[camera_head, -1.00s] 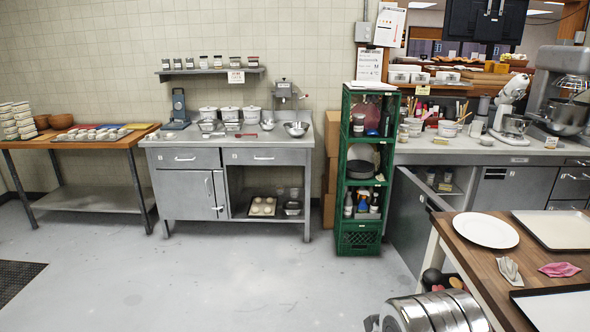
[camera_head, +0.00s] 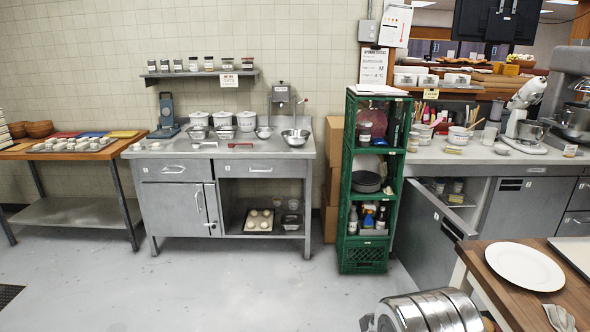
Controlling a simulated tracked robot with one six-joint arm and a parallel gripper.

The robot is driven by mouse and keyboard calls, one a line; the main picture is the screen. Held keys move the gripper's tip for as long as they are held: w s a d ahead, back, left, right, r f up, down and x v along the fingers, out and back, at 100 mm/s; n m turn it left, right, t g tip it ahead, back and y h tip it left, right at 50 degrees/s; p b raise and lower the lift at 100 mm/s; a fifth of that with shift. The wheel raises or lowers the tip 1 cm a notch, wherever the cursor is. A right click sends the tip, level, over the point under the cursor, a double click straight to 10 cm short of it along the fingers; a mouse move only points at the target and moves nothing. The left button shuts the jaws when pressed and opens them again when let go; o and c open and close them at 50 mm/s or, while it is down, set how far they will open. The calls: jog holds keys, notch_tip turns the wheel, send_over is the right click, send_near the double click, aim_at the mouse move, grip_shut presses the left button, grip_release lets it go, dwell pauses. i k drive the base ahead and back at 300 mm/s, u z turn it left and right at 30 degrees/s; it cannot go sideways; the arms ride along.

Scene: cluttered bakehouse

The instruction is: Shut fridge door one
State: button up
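A grey door (camera_head: 428,230) with a dark handle stands open under the counter at the right, just right of the green crate stack. It appears to be the fridge door of the task, though I cannot read a number on it. It swings out toward me, and shelves with small jars (camera_head: 457,187) show behind it. The neighbouring grey door (camera_head: 525,212) is shut. The lower part of the open door is partly hidden by the wooden table. My silver arm shows at the bottom edge, but my gripper is not in view.
A green crate stack (camera_head: 362,255) stands close left of the open door. A wooden table (camera_head: 497,289) with a white plate (camera_head: 525,267) is at the front right. A grey workbench (camera_head: 150,152) stands along the back wall. The floor (camera_head: 220,290) in the middle is clear.

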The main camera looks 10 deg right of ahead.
aim_at(427, 232)
jog(key=z, duration=0.05)
jog(key=i, duration=0.9)
jog(key=z, duration=1.35)
jog(key=k, duration=0.65)
jog(key=u, duration=0.25)
jog(key=i, duration=0.6)
jog(key=u, duration=0.25)
